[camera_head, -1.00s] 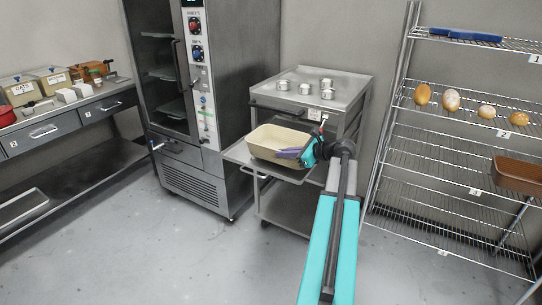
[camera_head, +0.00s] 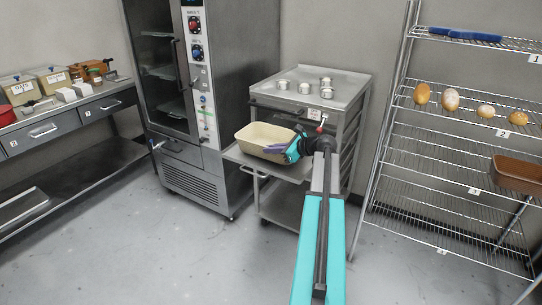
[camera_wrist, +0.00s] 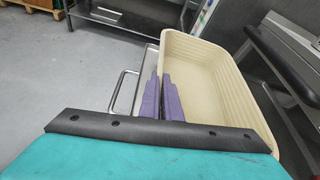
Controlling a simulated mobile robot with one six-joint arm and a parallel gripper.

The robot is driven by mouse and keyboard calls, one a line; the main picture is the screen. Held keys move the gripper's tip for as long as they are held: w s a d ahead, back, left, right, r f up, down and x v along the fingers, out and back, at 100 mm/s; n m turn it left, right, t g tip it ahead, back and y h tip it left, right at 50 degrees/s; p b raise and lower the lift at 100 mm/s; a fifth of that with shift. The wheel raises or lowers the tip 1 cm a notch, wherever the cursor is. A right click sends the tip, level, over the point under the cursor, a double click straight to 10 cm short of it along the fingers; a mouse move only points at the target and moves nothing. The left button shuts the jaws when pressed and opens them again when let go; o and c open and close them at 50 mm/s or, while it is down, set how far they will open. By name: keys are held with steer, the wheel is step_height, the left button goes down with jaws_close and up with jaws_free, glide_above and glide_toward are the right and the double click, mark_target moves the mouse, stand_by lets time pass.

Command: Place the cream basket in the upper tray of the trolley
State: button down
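The cream basket (camera_head: 262,131) is an open, upright rectangular tub over the flat tray (camera_head: 236,157) that juts from the front of the trolley (camera_head: 349,97). I cannot tell whether its base touches the tray. My gripper (camera_head: 272,149) has purple fingers at the basket's near right edge. In the wrist view, the fingers (camera_wrist: 162,97) are close together on the left wall of the basket (camera_wrist: 205,78), apparently pinching its rim. The ends of the fingers partly hide that wall. The basket is empty as far as I can see.
Several small metal tins (camera_head: 305,88) stand on the trolley's top. A tall oven (camera_head: 205,165) is left of the trolley. A wire rack (camera_head: 440,165) with loaves and a brown tub (camera_head: 517,172) is at right. The floor in front is clear.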

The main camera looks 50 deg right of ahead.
steer(key=shift+f, duration=1.35)
steer(key=c, duration=2)
jaws_free()
steer(key=shift+f, duration=0.1)
steer(key=v, duration=1.2)
